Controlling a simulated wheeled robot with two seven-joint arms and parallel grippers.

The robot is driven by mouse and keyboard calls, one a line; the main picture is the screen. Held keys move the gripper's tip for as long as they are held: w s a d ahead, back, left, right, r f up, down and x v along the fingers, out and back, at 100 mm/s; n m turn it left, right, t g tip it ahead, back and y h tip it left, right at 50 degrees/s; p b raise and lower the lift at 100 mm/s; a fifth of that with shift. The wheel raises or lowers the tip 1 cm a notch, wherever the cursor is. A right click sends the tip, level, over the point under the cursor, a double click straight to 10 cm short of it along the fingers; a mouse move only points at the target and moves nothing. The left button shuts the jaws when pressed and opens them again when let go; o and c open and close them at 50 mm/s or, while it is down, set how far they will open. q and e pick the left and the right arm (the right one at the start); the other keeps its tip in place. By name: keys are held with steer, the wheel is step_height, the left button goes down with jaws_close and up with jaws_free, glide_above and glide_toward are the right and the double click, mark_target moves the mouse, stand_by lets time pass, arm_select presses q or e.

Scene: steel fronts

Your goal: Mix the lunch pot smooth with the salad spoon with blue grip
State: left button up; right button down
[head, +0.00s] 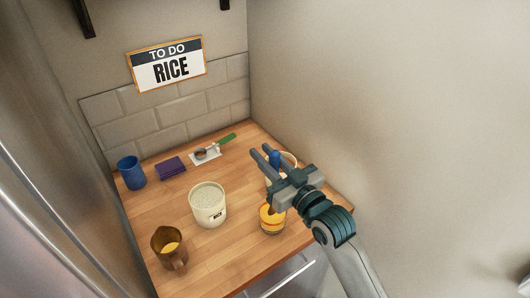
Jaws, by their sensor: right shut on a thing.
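My right gripper (263,157) reaches in from the lower right over the right side of the counter. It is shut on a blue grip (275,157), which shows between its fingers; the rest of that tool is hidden. A pale round container (291,160) is partly hidden behind the gripper; I cannot tell whether the tool's end is in it. My left gripper is not in view.
A yellow-orange container (270,222) stands just below my right gripper. A brown mug (165,246) with yellow contents is front left. A "TO DO RICE" sign (168,66) hangs above.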

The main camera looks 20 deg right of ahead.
steer(key=shift+f+b, duration=0.9)
steer(key=shift+f, duration=1.45)
steer(key=shift+r, duration=0.1)
stand_by(0.6)
